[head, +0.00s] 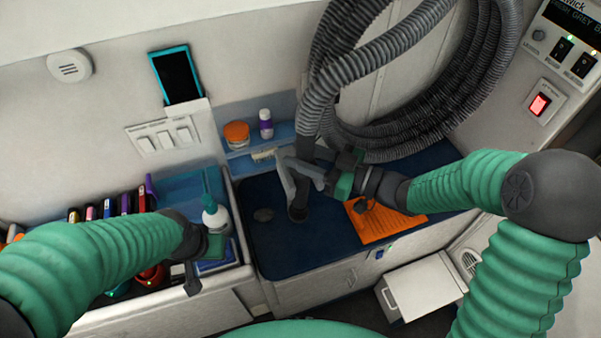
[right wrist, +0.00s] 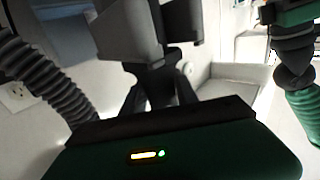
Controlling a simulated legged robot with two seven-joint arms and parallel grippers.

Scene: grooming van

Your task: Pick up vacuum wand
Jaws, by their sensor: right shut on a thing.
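The vacuum wand (head: 287,184) is a grey tube with a dark round end, at the lower end of a ribbed grey hose (head: 318,100). It stands roughly upright, a little tilted, above the dark blue counter mat (head: 330,238). My right gripper (head: 299,168) reaches in from the right and is shut on the wand's upper part. In the right wrist view the grey fingers (right wrist: 155,28) show at the top and the hose (right wrist: 45,80) at the left. The grip itself is partly hidden. My left gripper (head: 192,280) hangs at the left tray, its jaws unclear.
An orange mat (head: 402,222) lies on the counter right of the wand. A blue shelf (head: 240,165) behind holds an orange-lidded jar (head: 236,132) and a purple-white bottle (head: 266,124). A white-teal bottle (head: 216,217) and several tools stand at the left. A white box (head: 424,284) is below.

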